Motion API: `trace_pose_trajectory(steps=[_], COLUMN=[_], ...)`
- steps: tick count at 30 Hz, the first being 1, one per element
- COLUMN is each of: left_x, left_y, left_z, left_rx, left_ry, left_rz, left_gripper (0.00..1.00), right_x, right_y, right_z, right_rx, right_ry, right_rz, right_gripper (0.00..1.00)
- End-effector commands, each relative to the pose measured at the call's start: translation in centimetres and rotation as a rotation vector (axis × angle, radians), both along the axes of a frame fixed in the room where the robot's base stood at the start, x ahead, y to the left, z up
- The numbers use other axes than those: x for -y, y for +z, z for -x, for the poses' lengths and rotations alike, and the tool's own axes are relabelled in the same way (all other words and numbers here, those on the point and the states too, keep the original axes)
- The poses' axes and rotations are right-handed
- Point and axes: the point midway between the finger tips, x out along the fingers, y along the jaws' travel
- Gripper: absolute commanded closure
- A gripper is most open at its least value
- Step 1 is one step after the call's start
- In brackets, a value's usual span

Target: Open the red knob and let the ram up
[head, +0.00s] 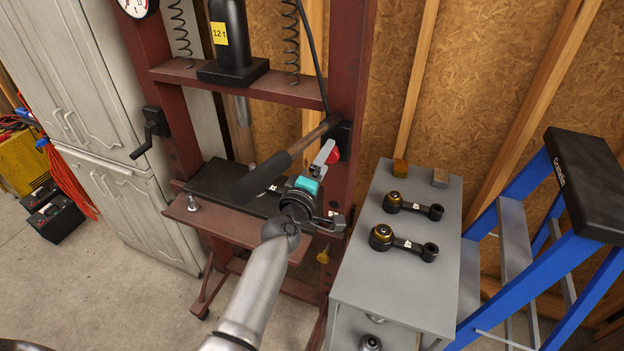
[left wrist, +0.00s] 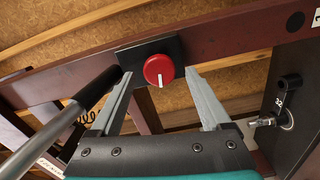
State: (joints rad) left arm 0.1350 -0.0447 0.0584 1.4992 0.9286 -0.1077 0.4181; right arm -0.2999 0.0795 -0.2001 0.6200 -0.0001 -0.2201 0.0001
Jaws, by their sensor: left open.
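The red knob (head: 334,156) sits on the right post of the maroon press, partly hidden by my left gripper (head: 324,160). In the left wrist view the round red knob (left wrist: 159,71) shows on a dark block, its white mark pointing down. My left gripper (left wrist: 162,92) is open there, one finger on each side of the knob and nothing between them; whether they touch it cannot be told. The ram (head: 243,111) is a short silver rod below the black 12 t bottle jack (head: 230,42), above the press bed. My right gripper is out of view.
A dark pump handle (head: 262,180) slants close beside my left wrist. A grey cabinet (head: 392,285) at right carries two black link arms (head: 411,207). A blue stepladder (head: 588,186) stands farther right. A hand crank (head: 152,133) is on the left post.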

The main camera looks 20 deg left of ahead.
Motion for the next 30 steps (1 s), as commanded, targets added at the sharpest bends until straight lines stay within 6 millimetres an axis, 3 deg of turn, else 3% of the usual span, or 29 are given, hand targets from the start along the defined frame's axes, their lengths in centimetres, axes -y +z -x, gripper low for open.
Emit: trace_pose_trajectory(steps=[21,30], left_x=[-0.4,-0.5], left_y=[-0.2,-0.1], left_z=[11.2,14.3], left_rx=[-0.004,-0.002], left_ry=[0.000,-0.001], left_rz=[0.000,0.000], left_gripper=[0.19,0.19], right_x=[0.1,0.1], right_y=[-0.1,-0.5], right_z=[0.0,0.0], right_rx=[0.000,0.000], right_ry=[0.000,0.000], right_rz=[0.001,0.001], right_gripper=[0.50,0.50])
